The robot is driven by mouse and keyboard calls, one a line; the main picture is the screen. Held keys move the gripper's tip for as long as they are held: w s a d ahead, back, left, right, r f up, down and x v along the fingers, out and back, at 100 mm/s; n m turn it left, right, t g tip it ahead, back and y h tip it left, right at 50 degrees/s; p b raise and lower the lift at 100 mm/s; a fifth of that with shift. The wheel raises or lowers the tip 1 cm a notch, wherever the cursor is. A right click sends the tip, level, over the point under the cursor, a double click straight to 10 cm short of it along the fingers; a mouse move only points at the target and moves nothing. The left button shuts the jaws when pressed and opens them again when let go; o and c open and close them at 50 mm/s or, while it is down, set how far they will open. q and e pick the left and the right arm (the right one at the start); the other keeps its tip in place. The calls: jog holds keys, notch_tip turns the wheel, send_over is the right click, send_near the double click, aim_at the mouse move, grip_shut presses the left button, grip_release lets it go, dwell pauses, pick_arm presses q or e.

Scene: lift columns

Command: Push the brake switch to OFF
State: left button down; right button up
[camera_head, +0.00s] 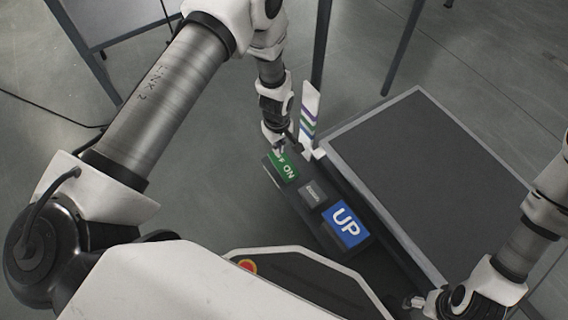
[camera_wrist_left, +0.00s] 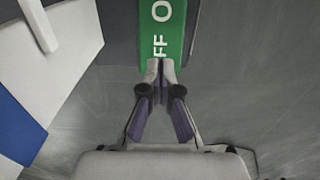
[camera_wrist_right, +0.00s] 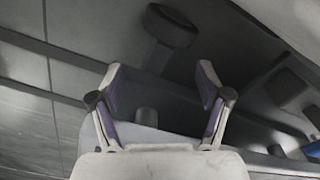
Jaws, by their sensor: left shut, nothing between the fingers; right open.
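The brake switch (camera_head: 288,170) is a green rocker marked ON on the near part, with its OFF end partly hidden by my left gripper (camera_head: 277,147). In the left wrist view the green switch (camera_wrist_left: 172,22) shows the letters "FF" right by the fingertips. My left gripper (camera_wrist_left: 160,72) is shut and empty, its tips at the OFF end; I cannot tell whether they touch it. I cannot tell which end of the rocker is down. My right gripper (camera_head: 418,301) is open and empty at the lower right, far from the switch; it also shows in the right wrist view (camera_wrist_right: 161,75).
A small grey labelled block (camera_head: 312,193) and a blue UP button (camera_head: 346,224) sit beside the switch on the dark panel. A grey platform (camera_head: 418,170) lies to the right. A white striped post (camera_head: 309,112) stands close to my left gripper. Table legs are behind.

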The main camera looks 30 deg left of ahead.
pick_arm(q)
jog(key=shift+f+b, duration=0.75)
jog(key=shift+f, duration=0.7)
pick_arm(e)
jog(key=shift+f, duration=0.7)
pick_arm(q)
notch_tip(320, 180, up, 7)
jog(key=p, duration=0.7)
jog(key=shift+r, duration=0.15)
pick_arm(e)
notch_tip(320, 180, up, 7)
jog(key=shift+f, duration=0.15)
jog(key=shift+s, duration=0.1)
